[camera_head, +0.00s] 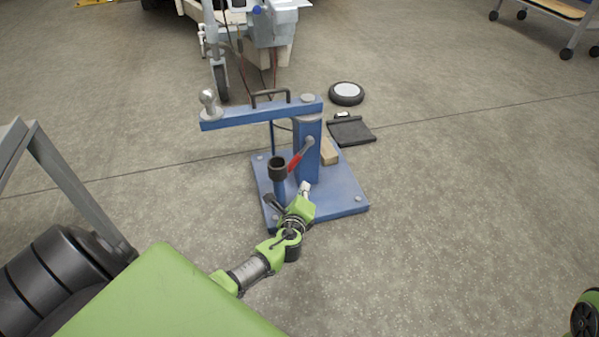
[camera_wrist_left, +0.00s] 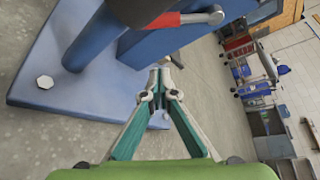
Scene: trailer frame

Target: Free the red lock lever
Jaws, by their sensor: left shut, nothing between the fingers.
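The red lock lever (camera_head: 295,162) sits on the blue post (camera_head: 308,150) of a blue stand, sloping down to the left from a grey pivot. In the left wrist view the red lever (camera_wrist_left: 178,18) shows at the top, with its grey end to the right. My left gripper (camera_head: 306,186) is in front of the post, below the lever and apart from it. In the left wrist view its fingertips (camera_wrist_left: 160,72) meet with nothing between them, and the lever lies beyond them. My right gripper is not in view.
The blue base plate (camera_head: 345,195) lies under the post. A short blue tube with a black cup (camera_head: 277,168) stands left of the lever. The blue top arm (camera_head: 250,115) carries a tow ball (camera_head: 208,99). A wooden block (camera_head: 328,152) is behind.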

